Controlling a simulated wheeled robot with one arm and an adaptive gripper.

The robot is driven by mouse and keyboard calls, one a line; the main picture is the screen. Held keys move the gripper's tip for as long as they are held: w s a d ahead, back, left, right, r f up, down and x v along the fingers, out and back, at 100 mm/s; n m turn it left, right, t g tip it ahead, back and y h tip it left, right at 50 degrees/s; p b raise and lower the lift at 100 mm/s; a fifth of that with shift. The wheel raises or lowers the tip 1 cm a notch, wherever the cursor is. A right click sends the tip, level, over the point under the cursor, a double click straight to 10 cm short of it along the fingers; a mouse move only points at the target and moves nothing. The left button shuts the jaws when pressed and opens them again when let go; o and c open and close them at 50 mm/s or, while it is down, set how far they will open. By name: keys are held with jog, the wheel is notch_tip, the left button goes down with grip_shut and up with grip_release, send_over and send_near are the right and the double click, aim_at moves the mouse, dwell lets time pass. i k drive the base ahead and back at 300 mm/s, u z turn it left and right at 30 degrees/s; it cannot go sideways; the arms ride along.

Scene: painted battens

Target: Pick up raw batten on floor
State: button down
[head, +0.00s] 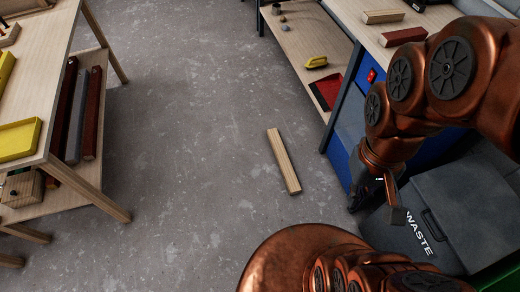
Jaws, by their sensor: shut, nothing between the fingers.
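The raw batten (283,160) is a pale wooden bar lying flat on the grey floor in the head view, a little right of centre. It tilts slightly, with its far end toward the left. Nothing touches it. My gripper (356,208) is to the right of the batten and apart from it, in front of the blue cabinet side and close to the waste bin. It is dark, small and partly hidden by my own arm. Its jaws are shut and hold nothing.
A grey waste bin (465,203) stands at the lower right. A wooden bench (348,12) with a lower shelf (294,38) is at the upper right. A table (45,62) with painted battens on its shelf is at the left. The floor (190,150) between is clear.

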aim_at(291, 183)
jog(key=u, duration=0.5)
jog(key=k, duration=0.95)
jog(key=z, duration=0.5)
jog(key=i, duration=0.95)
jog(key=u, duration=0.5)
jog(key=i, duration=1)
jog(key=u, duration=1.05)
